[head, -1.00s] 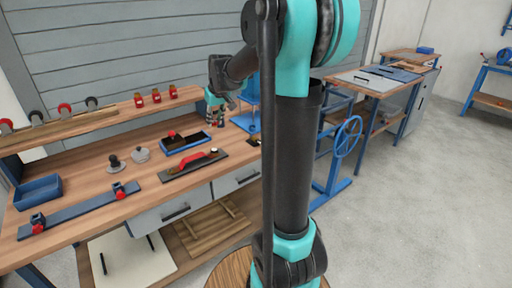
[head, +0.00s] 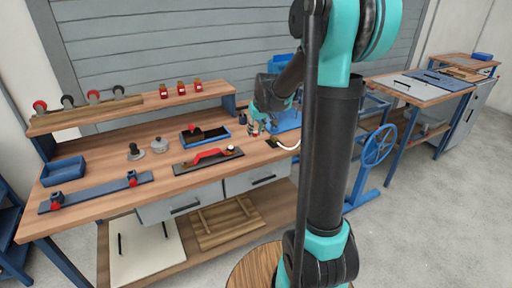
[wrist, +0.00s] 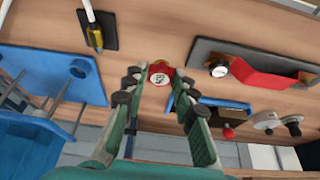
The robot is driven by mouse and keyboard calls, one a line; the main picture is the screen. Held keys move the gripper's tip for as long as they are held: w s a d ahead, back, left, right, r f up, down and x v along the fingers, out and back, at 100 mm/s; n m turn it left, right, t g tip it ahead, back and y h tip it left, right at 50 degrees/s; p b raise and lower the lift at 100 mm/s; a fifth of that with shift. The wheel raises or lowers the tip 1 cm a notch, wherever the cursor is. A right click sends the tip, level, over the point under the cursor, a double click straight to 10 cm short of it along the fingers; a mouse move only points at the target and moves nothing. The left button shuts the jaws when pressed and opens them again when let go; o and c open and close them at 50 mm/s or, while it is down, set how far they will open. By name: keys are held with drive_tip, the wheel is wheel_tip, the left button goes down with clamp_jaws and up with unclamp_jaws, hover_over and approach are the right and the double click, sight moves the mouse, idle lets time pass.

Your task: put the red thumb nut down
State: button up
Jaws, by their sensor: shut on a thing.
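My gripper (wrist: 155,88) is shut on the red thumb nut (wrist: 159,75), which shows between the fingertips in the wrist view with a pale marked face and a brass-coloured edge. In the head view my gripper (head: 257,122) is low over the right part of the wooden workbench (head: 110,180), right of the blue tray (head: 207,140). A little red shows at its tips there. I cannot tell whether the nut touches the bench top.
A board with a red handle (wrist: 262,76) lies close by. Bare wood shows around the nut. Red jars (head: 181,87) stand on the raised shelf.

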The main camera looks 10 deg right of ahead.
sight(254, 151)
drive_tip(key=shift+f, duration=4)
drive_tip(key=o, duration=1.1)
drive_tip(key=shift+f, duration=0.1)
drive_tip(key=v, duration=1.2)
drive_tip(key=s+d+f+m, duration=0.1)
drive_tip(key=s+f, duration=0.3)
drive_tip(key=s, duration=0.4)
drive_tip(key=s+f+m, duration=0.1)
drive_tip(key=s+f, duration=0.2)
drive_tip(key=s, duration=0.6)
drive_tip(key=s+d+f+m+h, duration=0.1)
drive_tip(key=s+f, duration=0.3)
drive_tip(key=s, duration=0.4)
drive_tip(key=shift+s+d+f, duration=0.25)
drive_tip(key=shift+d+f, duration=0.05)
drive_tip(key=shift+d, duration=0.05)
